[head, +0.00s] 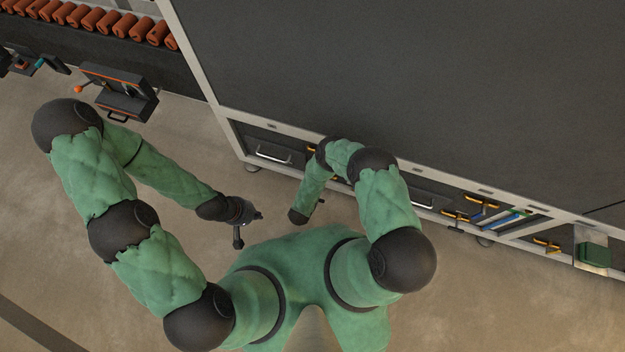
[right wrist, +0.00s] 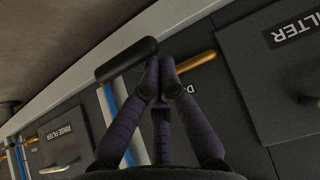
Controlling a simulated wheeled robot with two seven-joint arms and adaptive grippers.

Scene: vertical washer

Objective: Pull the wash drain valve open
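The orange-yellow valve handle (right wrist: 196,62) shows in the right wrist view, just right of my right gripper's fingertips. A label beside it is mostly hidden by a finger and shows only a "D", so I cannot read which valve it is. My right gripper (right wrist: 160,66) has its dark fingers drawn close together at the handle's left end. Whether they clasp it or only lie over it is unclear. My left gripper (head: 243,222) is open and empty above the floor, away from the machine.
A black bar-shaped handle (right wrist: 127,60) on a blue-and-white pipe lies just left of my right fingertips. A "RINSE FILTER" drawer (right wrist: 62,150) and another filter drawer (right wrist: 285,90) flank the spot. The large washer (head: 400,80) stands ahead; floor (head: 180,220) by my left arm is clear.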

